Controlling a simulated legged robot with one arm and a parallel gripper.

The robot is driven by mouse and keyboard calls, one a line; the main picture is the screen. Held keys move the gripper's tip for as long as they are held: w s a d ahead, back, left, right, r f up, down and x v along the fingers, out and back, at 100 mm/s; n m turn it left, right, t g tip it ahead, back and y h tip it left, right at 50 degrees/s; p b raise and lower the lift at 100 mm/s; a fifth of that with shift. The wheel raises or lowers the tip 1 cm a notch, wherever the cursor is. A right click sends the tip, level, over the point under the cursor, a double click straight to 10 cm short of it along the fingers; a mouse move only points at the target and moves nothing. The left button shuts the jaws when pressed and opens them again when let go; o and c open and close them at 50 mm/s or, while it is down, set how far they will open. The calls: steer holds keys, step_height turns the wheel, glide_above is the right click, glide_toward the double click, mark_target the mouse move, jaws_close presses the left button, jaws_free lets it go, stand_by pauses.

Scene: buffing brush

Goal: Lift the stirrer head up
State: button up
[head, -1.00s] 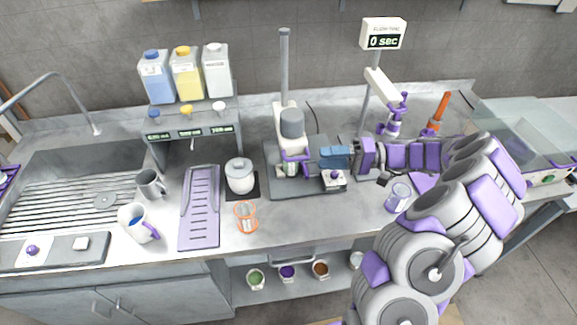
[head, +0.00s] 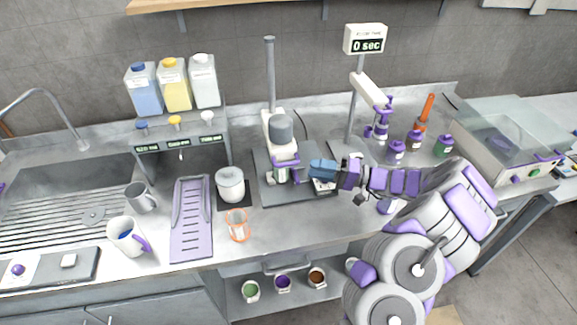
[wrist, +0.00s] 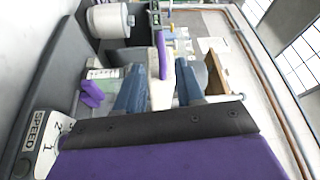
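The stirrer stands on a dark base at the middle of the counter. Its white head with a grey motor (head: 280,130) sits on a tall grey pole (head: 270,75) and has a purple handle (head: 287,161). In the wrist view the purple handle (wrist: 162,55) shows between my blue fingers, with a white part below it. My gripper (head: 314,170) is just right of the stirrer head in the head view. In the wrist view its fingers (wrist: 160,85) are spread, with gaps on both sides of the handle. I cannot tell whether either finger touches it.
A white pot (head: 230,184) and an orange-rimmed beaker (head: 237,226) stand left of the stirrer. A control box marked SPEED (wrist: 35,145) is close to my gripper in the wrist view. Purple-capped bottles (head: 396,152) stand to the right. A shelf runs along the wall above.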

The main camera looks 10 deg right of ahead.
mark_target(287, 163)
steer(key=b+x, duration=0.1)
steer(key=x, duration=0.8)
steer(key=shift+a, duration=0.1)
jaws_close()
stand_by(0.4)
